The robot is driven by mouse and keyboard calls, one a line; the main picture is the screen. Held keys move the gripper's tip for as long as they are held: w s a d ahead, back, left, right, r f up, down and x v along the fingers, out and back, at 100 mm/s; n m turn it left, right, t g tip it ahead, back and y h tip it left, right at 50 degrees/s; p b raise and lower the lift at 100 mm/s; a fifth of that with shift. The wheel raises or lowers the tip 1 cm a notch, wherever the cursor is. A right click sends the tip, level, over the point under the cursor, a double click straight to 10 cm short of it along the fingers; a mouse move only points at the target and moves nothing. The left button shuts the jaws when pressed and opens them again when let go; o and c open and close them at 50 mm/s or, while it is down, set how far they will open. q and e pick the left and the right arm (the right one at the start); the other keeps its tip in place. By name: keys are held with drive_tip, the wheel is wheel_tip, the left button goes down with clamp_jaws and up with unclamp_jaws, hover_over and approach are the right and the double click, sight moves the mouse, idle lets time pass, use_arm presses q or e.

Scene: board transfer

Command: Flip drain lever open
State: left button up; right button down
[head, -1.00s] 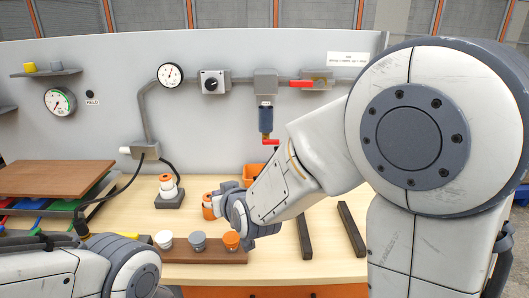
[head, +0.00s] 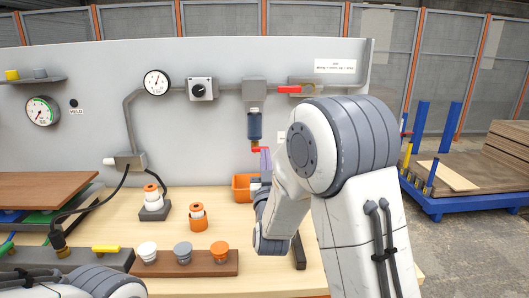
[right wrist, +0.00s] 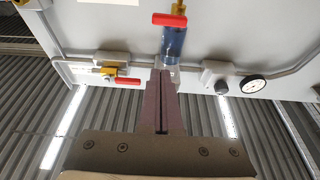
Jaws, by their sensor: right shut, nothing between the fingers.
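The drain lever (head: 260,149) is a small red handle lying roughly level under the blue bowl (head: 254,126) on the wall panel. In the right wrist view the red lever (right wrist: 169,20) sits on a brass valve beside the blue bowl (right wrist: 173,42). My right gripper (head: 265,152) is shut and empty, fingers pointing up, just below and beside the lever in the head view. In the right wrist view its fingertips (right wrist: 162,73) overlap the bowl, with the lever above them in the picture. I cannot tell whether they touch. My left gripper is not in view.
Another red handle (head: 289,89) is on the pipe, right of the bowl. A rotary switch (head: 202,88) and a gauge (head: 157,83) are to its left. A brown board (head: 200,265) with several knobs lies in front.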

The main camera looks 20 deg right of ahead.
drive_tip(key=p+x, duration=0.3)
drive_tip(key=x, duration=0.7)
drive_tip(key=shift+s+a+f+b, duration=0.1)
drive_tip(key=shift+f+b, duration=0.05)
drive_tip(key=shift+f, duration=0.9)
drive_tip(key=shift+s+f+b, duration=0.1)
drive_tip(key=shift+f+b, duration=0.05)
drive_tip(key=shift+f, duration=0.9)
